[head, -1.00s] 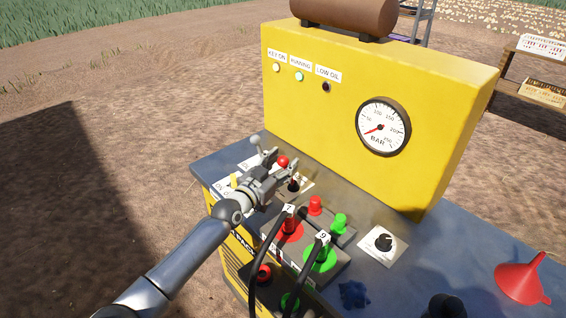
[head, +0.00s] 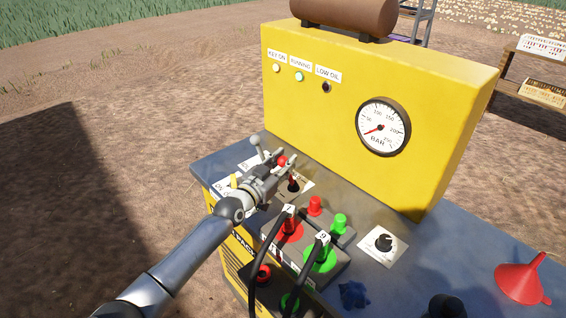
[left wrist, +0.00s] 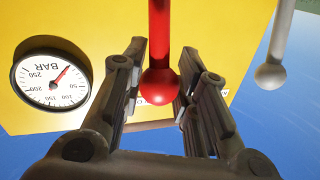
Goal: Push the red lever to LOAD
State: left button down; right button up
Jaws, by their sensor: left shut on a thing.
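The red lever (head: 283,161) stands at the back left of the blue console top, leaning a little to the left above its dark base and white label. Its round red knob also shows in the left wrist view (left wrist: 159,86), between my fingers. My left gripper (head: 281,157) is shut on the red lever near its knob, one finger on each side. The lever's label is partly covered by my gripper, and I cannot read the word LOAD. My right gripper is in neither view.
A grey lever (head: 256,144) stands just left of the red one. The yellow panel (head: 330,118) with its pressure gauge (head: 383,127) rises behind. Plugs with black cables (head: 266,238) lie in front. A black knob (head: 383,242) and red funnel (head: 521,279) are to the right.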

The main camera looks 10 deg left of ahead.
pick_arm(q)
jog(key=shift+w+d+r+p, duration=0.1)
jog(key=shift+r+p, duration=0.05)
jog(key=shift+p, duration=0.25)
jog(key=w+d+g+p, duration=0.1)
jog(key=p, duration=0.2)
jog(key=w+r+g+y+p, duration=0.1)
jog(key=p, duration=0.1)
jog(key=shift+w+d+r+m+p, duration=0.15)
jog(key=shift+d+m+p, duration=0.15)
jog(key=shift+d+p, duration=0.1)
jog(key=shift+w+d+f+m+g+y, duration=0.15)
jog(key=shift+w+d+f+g+y, duration=0.2)
jog(key=shift+w+d+g, duration=0.3)
jog(key=shift+w+d+f+m+g+y, duration=0.1)
jog(key=shift+w+d+f+g+y, duration=0.1)
jog(key=shift+w+d+g+y, duration=0.5)
jog(key=shift+w+d+f+m+g+y, duration=0.15)
jog(key=shift+w+d+f+g, duration=0.15)
jog(key=shift+w+g, duration=0.4)
jog(key=shift+w+d, duration=0.1)
jog(key=shift+w, duration=0.05)
jog(key=c, duration=1.1)
grip_release()
jog(key=shift+w, duration=0.1)
